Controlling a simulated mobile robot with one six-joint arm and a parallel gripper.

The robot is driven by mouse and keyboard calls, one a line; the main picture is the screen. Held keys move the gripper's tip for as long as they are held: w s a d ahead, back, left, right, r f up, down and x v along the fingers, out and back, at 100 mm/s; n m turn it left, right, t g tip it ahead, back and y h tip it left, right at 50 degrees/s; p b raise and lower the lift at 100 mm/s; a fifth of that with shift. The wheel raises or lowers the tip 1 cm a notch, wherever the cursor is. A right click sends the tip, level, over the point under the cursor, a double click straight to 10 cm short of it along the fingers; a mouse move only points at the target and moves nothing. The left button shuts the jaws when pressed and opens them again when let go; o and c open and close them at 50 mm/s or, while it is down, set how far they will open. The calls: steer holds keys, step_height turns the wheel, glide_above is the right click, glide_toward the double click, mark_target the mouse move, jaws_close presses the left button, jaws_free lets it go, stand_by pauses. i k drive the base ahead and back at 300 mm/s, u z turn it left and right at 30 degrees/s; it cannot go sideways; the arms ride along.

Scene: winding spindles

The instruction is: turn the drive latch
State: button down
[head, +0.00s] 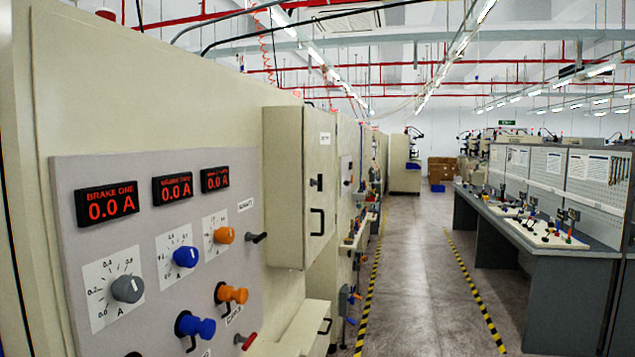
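A grey control panel (165,235) fills the left of the head view. Three small latches or levers sit on its lower right: an orange one (232,294), a blue one (195,327) and a red one (246,340). A black handle (257,237) sticks out at the panel's right edge, below a small white label (246,205). The labels are too small and slanted to read, so I cannot tell which of these is the drive latch. My gripper is not in view.
Red displays (107,202) read 0.0 A above grey, blue and orange dials. A cream cabinet (295,187) with a black handle juts out right of the panel. A clear aisle (415,270) with striped tape runs back, with a long workbench (545,265) on the right.

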mark_target(319, 183)
steer(key=z, duration=0.05)
steer(key=i, duration=1.8)
steer(key=z, duration=0.6)
